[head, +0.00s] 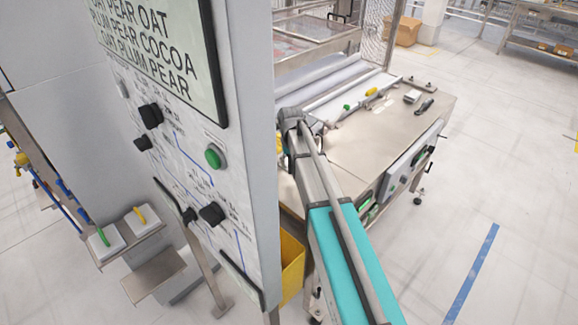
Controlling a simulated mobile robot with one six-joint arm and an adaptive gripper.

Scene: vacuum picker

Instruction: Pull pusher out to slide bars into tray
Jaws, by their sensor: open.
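I cannot make out my gripper in the head view. A teal conveyor belt (343,262) with a grey rail runs up from the bottom right to a steel-topped machine table (372,150). A grey rounded fitting (291,116) sits where the belt meets the table. A long thin bar (350,92) lies across the table's back part, with small green and yellow pieces (371,92) near it. I cannot tell which part is the pusher. I cannot make out the bars or the tray; the tall panel hides part of the table's left side.
A tall control panel (258,150) with a display, a green button (214,156) and black knobs stands close in front. A yellow bin (291,266) is partly hidden behind it. A cardboard box (403,31) stands at the back. Floor on the right, with a blue line (470,275), is clear.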

